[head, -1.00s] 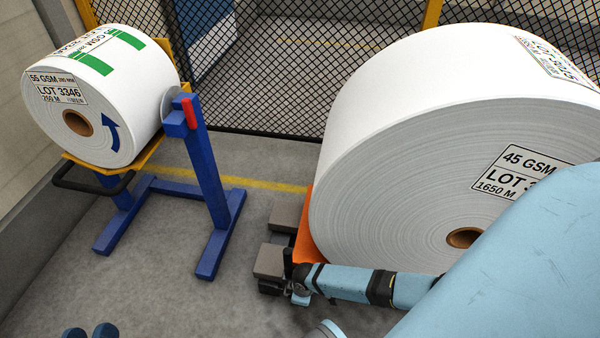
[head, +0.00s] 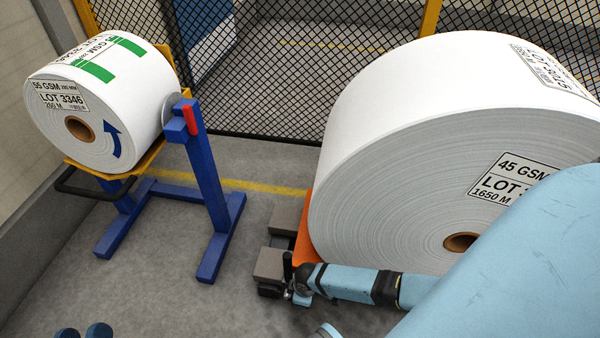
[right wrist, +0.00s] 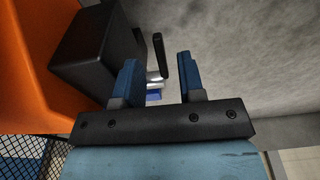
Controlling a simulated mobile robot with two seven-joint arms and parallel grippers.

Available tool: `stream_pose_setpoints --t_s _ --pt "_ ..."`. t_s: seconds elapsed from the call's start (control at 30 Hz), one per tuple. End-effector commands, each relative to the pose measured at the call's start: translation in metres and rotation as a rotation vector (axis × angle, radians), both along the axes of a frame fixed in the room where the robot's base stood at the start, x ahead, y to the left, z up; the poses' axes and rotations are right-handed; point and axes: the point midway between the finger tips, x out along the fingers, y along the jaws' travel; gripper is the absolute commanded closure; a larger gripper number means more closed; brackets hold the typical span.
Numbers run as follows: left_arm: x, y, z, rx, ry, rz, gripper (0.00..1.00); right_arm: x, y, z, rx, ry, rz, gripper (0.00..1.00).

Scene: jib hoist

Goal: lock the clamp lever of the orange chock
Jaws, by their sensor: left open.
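The orange chock (head: 305,232) is wedged at the left foot of the big white roll (head: 400,190); its orange side also shows in the right wrist view (right wrist: 35,60). Its black clamp lever (head: 288,266) stands upright beside a grey block (head: 270,263). My right gripper (head: 294,293) is low at the lever. In the right wrist view, its two blue fingers (right wrist: 157,80) are apart, and the lever (right wrist: 160,58) shows in the gap beyond them. I see no grip on it. My left gripper (head: 85,332) is open and empty at the bottom left edge, mostly cut off.
A blue stand (head: 208,185) carries a smaller white roll (head: 95,95) on a yellow cradle at the left. A black mesh fence (head: 270,75) closes off the back. My right arm hides the lower right. The grey floor (head: 170,285) between stand and chock is clear.

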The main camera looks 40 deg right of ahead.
Motion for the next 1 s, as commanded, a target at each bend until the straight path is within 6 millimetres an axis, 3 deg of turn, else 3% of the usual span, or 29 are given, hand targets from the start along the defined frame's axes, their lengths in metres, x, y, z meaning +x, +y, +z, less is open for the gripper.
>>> stream_pose_setpoints --t_s 0.03,0.23,0.37,0.4,0.63,0.87,0.93,1.0 --pt "-0.001 0.0 0.016 -0.013 -0.02 0.007 0.57 -0.002 -0.002 0.019 -0.001 -0.001 0.001 0.64" --pt "-0.003 0.004 0.05 -0.062 -0.12 0.039 0.57 -0.006 -0.006 0.065 -0.001 -0.001 0.001 0.64" --pt "-0.004 0.006 0.057 -0.064 -0.141 0.055 0.57 -0.009 -0.008 0.088 -0.001 -0.001 0.001 0.64" --pt "-0.003 0.008 0.05 -0.047 -0.115 0.061 0.57 -0.009 -0.008 0.093 -0.002 0.0 0.002 0.64" --pt "-0.001 0.012 0.031 0.005 -0.045 0.076 0.57 -0.011 -0.009 0.107 -0.001 0.001 0.0 0.64" --pt "-0.001 0.013 0.029 0.009 -0.04 0.077 0.57 -0.011 -0.009 0.108 -0.001 0.002 0.0 0.64" --pt "-0.001 0.013 0.029 0.009 -0.04 0.077 0.57 -0.011 -0.009 0.108 -0.001 0.001 0.0 0.57" --pt "0.0 0.013 0.029 0.008 -0.041 0.077 0.57 -0.011 -0.008 0.109 0.004 -0.007 0.001 0.57"
